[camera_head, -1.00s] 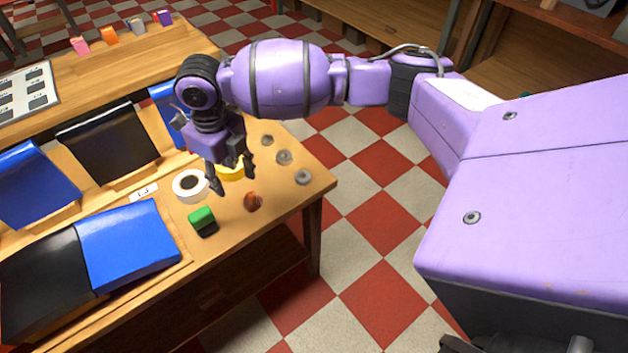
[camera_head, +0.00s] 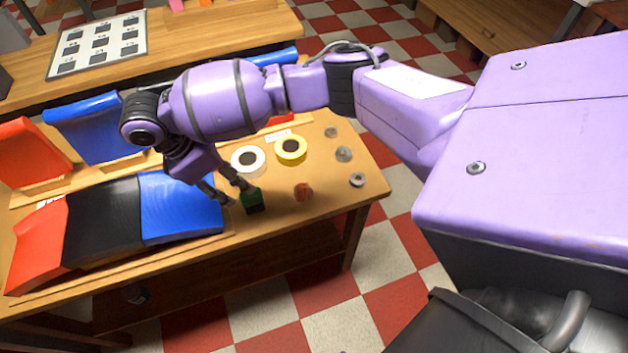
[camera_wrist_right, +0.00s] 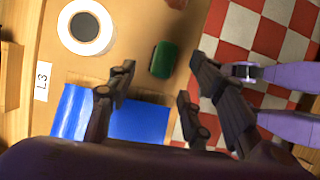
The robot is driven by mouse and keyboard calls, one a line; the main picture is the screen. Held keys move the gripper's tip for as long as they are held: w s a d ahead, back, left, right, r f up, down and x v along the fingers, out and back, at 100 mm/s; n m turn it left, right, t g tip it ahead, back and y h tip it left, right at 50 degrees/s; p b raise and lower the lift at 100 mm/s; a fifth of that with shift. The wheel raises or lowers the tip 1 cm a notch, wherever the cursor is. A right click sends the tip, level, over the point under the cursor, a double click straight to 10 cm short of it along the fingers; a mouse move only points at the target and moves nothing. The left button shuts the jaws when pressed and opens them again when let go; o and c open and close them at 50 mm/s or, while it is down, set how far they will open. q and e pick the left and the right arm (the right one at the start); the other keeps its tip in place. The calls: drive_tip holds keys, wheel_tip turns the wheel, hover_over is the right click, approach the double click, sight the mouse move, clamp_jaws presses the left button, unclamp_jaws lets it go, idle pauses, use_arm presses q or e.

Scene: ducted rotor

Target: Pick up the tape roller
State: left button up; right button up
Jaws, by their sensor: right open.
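The small green and black rounded block (camera_head: 252,203), which I take to be the tape roller, lies on the wooden table near its front edge. It shows in the right wrist view as a dark green body (camera_wrist_right: 161,60). My right gripper (camera_head: 239,194) is open, its dark fingers pointing down at the block. One finger overlaps the block in the head view. In the right wrist view the block lies between and just beyond the open fingers (camera_wrist_right: 158,76). I cannot tell whether they touch it. My left gripper is out of view.
A white tape roll (camera_head: 262,161) and a yellow tape roll (camera_head: 291,142) lie behind the block. A brown-red piece (camera_head: 303,192) and several grey pieces (camera_head: 344,154) lie to its right. A blue sloped bin (camera_head: 180,218) stands close on the left.

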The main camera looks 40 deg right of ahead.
sight(251, 196)
drive_tip(key=shift+m, duration=0.4)
drive_tip(key=x, duration=0.7)
drive_tip(key=shift+s+d+f, duration=0.15)
drive_tip(key=shift+s+f, duration=0.2)
drive_tip(key=shift+s, duration=0.05)
drive_tip(key=shift+c, duration=0.5)
drive_tip(key=shift+w+r, duration=0.1)
clamp_jaws()
